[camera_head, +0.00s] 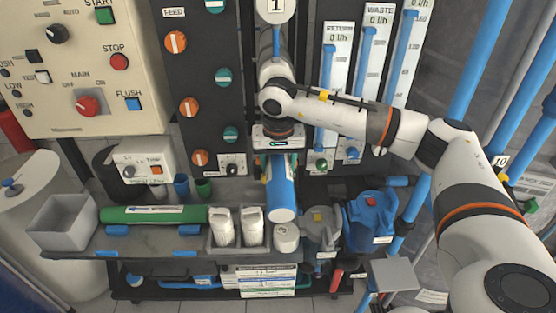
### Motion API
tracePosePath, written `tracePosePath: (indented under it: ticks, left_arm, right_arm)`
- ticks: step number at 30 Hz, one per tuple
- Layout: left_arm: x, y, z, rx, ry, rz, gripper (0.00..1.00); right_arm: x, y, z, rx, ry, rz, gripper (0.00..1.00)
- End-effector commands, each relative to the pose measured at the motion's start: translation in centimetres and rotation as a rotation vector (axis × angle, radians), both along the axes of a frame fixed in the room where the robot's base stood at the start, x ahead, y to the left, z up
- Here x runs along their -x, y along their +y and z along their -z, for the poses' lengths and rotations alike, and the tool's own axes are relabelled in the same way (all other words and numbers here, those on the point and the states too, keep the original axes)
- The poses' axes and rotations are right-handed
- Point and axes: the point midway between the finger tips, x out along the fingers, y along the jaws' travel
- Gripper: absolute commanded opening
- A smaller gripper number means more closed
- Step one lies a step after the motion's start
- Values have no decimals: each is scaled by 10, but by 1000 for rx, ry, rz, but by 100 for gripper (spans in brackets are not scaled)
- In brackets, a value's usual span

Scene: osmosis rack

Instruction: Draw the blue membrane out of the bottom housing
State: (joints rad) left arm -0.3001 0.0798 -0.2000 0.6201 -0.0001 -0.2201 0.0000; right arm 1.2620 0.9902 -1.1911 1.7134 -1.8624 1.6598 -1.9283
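The blue membrane (283,192) is a blue cylinder with a pale band and a whitish round near end. It points toward me over the bench's back edge, below the middle of the rack. My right gripper (278,158) is right above its far part, pointing down, with dark finger parts close at both sides. Whether the fingers press on it is too small to tell. The bottom housing and the membrane's far end are hidden behind my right gripper and wrist. My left gripper is not in view.
A green cylinder (150,215) lies on blue rests at the bench's left, beside a grey bin (65,222). White cartridges (252,226) stand in a tray just left of the membrane's near end.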

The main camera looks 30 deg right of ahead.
Motion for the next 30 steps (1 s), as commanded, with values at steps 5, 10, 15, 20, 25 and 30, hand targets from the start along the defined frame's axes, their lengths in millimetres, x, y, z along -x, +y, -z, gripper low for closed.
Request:
tracePosePath:
  ticks: [5, 10, 15, 20, 25, 30]
  left_arm:
    - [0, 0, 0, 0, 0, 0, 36]
    - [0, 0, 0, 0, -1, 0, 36]
    - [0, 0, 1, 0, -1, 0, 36]
    - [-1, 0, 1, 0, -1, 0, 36]
    - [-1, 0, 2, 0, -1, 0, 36]
    - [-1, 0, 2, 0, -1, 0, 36]
  right_arm:
    - [5, 3, -1, 0, -2, 1, 21]
    - [10, 6, -1, 0, -2, 1, 21]
    - [15, 9, -1, 0, -2, 1, 21]
    - [20, 12, -1, 0, -2, 0, 21]
    - [24, 15, -1, 0, -2, 1, 21]
    - [29, 18, -1, 0, -4, 0, 21]
